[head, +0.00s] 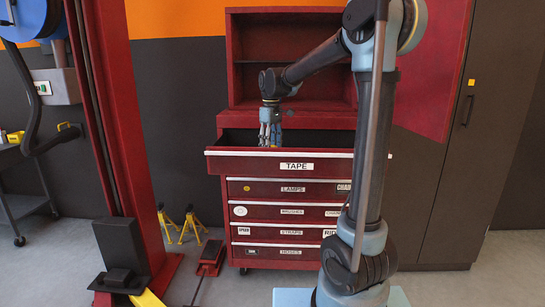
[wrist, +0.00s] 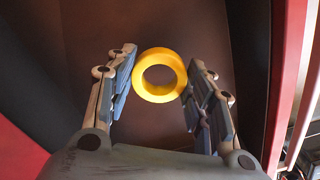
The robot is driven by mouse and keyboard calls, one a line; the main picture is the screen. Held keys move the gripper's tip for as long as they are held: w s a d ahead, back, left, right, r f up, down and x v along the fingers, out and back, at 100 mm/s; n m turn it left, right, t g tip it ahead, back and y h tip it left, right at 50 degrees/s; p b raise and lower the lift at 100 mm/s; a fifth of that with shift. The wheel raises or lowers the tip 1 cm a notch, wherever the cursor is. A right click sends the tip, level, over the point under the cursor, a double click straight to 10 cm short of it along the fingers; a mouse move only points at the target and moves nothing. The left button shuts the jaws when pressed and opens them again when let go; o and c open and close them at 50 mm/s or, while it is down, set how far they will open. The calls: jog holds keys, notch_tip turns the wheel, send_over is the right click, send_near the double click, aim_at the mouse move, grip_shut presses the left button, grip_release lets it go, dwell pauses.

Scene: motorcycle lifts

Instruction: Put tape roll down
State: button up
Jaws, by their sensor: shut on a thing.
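A yellow tape roll (wrist: 138,80) sits between the two fingers of my gripper (wrist: 161,78) in the wrist view, with its hole facing the camera. My gripper is shut on the roll. In the head view my gripper (head: 270,136) points down into the open top drawer (head: 226,164), labelled TAPE, of a red tool cabinet.
Closed drawers (head: 290,212) lie below the open one. A red shelf unit (head: 290,60) rises behind. A grey locker (head: 455,160) stands at right, a red lift post (head: 110,120) at left. Yellow jack stands (head: 180,224) stand on the floor.

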jog(key=shift+f, duration=2.15)
jog(key=shift+f, duration=0.1)
jog(key=o, duration=1)
jog(key=shift+o, duration=0.2)
notch_tip(320, 180, up, 12)
jog(key=shift+r, duration=0.15)
jog(key=shift+s, duration=0.15)
